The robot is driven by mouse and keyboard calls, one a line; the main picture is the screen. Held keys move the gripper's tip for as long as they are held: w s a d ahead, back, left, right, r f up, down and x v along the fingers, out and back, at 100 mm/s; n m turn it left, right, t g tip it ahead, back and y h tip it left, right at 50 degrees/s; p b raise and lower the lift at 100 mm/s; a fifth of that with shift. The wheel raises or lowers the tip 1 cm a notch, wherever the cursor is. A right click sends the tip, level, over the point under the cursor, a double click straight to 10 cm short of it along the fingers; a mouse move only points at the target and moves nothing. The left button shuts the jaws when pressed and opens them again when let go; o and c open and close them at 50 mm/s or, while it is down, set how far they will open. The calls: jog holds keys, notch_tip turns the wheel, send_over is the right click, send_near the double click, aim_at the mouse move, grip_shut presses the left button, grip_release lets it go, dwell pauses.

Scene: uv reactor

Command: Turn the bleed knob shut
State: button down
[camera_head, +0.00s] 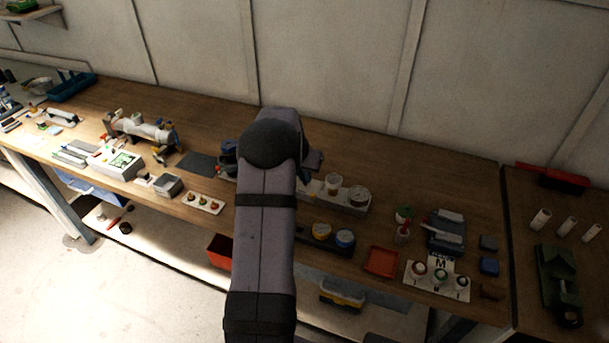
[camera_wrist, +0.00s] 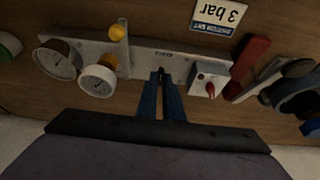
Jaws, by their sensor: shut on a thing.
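In the wrist view, my gripper (camera_wrist: 160,76) has its two blue fingers closed together at the near edge of a grey metal manifold (camera_wrist: 188,54). They are shut on a small dark knob, which I take as the bleed knob; the fingertips hide most of it, and its angle cannot be read. Two round white gauges, one (camera_wrist: 58,60) and another (camera_wrist: 98,80), sit at the manifold's left. A yellow knob (camera_wrist: 118,33) stands behind them. A red-pointed knob (camera_wrist: 210,88) is on a pale block at the right end. In the head view, my arm hides the gripper; the manifold's gauges (camera_head: 358,195) show.
A "3 bar" card (camera_wrist: 220,14) lies behind the manifold. A red-handled tool (camera_wrist: 249,66) and dark items (camera_wrist: 296,95) crowd its right side.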

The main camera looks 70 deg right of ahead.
jog(key=shift+f+m+b, duration=0.1)
jog(key=shift+m+b, duration=0.2)
jog(key=shift+b, duration=0.15)
jog(key=m+g+b, duration=0.1)
jog(key=m+b, duration=0.1)
jog(key=b, duration=0.1)
jog(key=shift+w+f, duration=0.15)
jog(key=shift+w, duration=0.05)
jog(key=m, duration=0.2)
jog(key=m+g+b, duration=0.1)
jog(key=m, duration=0.1)
jog(key=shift+w+d+r+g+y, duration=0.1)
jog(key=shift+w+r+g+y, duration=0.1)
jog(key=shift+g+y, duration=0.1)
jog(key=m+p, duration=0.1)
jog(key=m, duration=0.2)
jog(key=m+g+y+p, duration=0.1)
jog(key=shift+d+r+p, duration=0.15)
jog(key=shift+r+p, duration=0.1)
jog(key=shift+p, duration=0.05)
jog(key=m+y+p, duration=0.1)
jog(key=m+p, duration=0.1)
jog(key=shift+f+m+g, duration=0.1)
jog(key=shift+m+g, duration=0.2)
jog(key=shift+w+f+p, duration=0.1)
jog(key=shift+p, duration=0.35)
jog(key=c, duration=1.9)
grip_release()
